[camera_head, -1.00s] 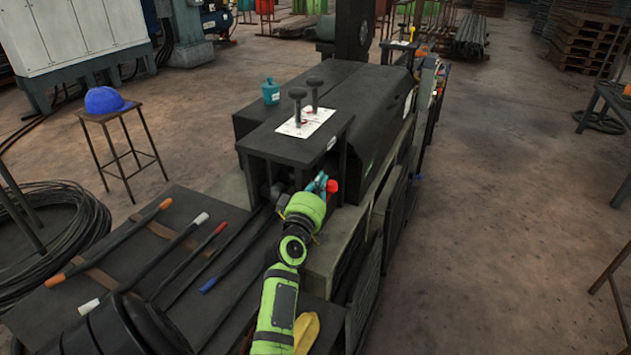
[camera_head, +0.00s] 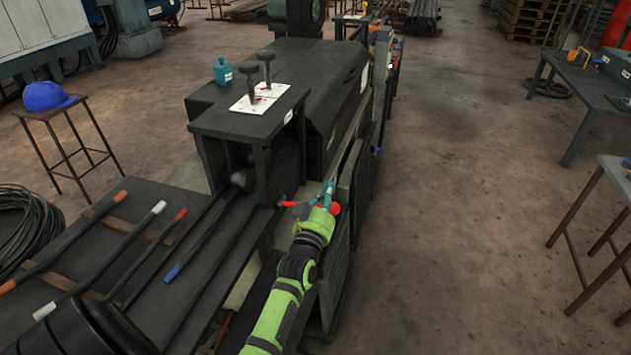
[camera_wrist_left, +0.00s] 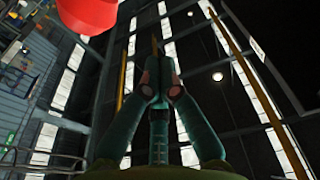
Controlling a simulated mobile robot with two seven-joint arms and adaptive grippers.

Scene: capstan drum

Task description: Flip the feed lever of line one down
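Two dark levers with black knobs stand upright on a white plate (camera_head: 258,97) on top of the black machine housing: a left one (camera_head: 251,82) and a right one (camera_head: 267,68). I cannot read which is line one. A rounded red piece (camera_head: 335,208) shows right beside the gripper; a red piece (camera_wrist_left: 88,14) also shows at the wrist view's top left. My right gripper is not seen.
Rods with coloured ends lie on the dark bench (camera_head: 110,255) at front left. A stool with a blue helmet (camera_head: 48,96) stands at left. The floor at right is open, with tables beyond.

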